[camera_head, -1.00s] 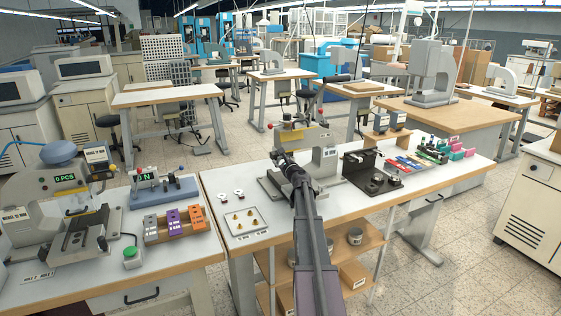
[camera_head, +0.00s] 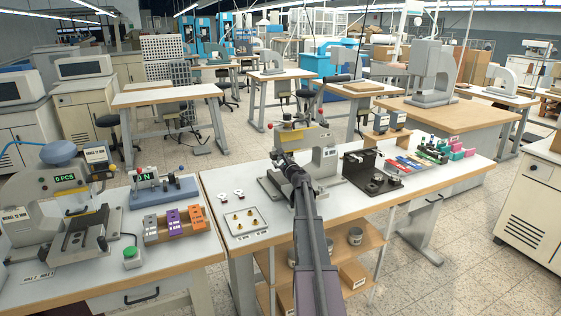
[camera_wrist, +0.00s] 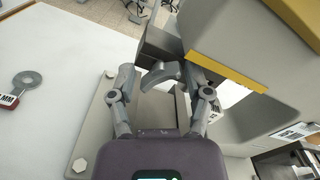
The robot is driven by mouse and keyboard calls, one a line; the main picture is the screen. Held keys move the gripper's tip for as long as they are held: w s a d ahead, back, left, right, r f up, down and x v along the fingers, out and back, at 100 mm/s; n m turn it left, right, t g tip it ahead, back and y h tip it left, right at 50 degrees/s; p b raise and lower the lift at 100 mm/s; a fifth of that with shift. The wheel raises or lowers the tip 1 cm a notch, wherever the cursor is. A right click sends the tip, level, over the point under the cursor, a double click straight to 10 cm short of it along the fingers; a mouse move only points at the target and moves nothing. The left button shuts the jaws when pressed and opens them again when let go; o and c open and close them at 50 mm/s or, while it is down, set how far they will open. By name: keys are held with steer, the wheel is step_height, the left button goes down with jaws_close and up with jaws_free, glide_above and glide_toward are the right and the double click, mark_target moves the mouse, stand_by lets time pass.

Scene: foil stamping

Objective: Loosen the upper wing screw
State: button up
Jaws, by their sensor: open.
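The grey press (camera_head: 316,136) with a yellow stripe stands on the middle bench in the head view, with my gripper (camera_head: 280,157) in front of it. In the wrist view, the press head (camera_wrist: 245,40) fills the upper right. My gripper (camera_wrist: 160,78) is open, with its two fingers apart. A grey curved piece (camera_wrist: 162,73) shows between the fingertips, close under the press head. I cannot tell whether it is the upper wing screw, or whether the fingers touch it. In the head view my arm and gripper hide the front of the press.
The press's base plate (camera_wrist: 88,145) lies below my gripper. White bench top (camera_wrist: 50,60) is clear to its left, apart from a grey ring with a tag (camera_wrist: 25,81). A black fixture (camera_head: 371,176) stands right of the press. A second press (camera_head: 62,190) stands on the left bench.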

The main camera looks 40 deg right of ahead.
steer(key=shift+s, duration=0.15)
steer(key=v, duration=1.1)
steer(key=shift+s+a, duration=0.2)
steer(key=shift+s, duration=0.15)
steer(key=shift+c, duration=0.2)
steer(key=shift+s+a+m, duration=0.15)
steer(key=shift+s+m, duration=0.45)
steer(key=shift+m, duration=0.3)
steer(key=shift+s+a+m, duration=0.15)
steer(key=shift+s+m, duration=0.45)
steer(key=shift+m, duration=0.3)
steer(key=shift+w, duration=0.15)
steer(key=x, duration=1.3)
steer(key=shift+w+d, duration=0.25)
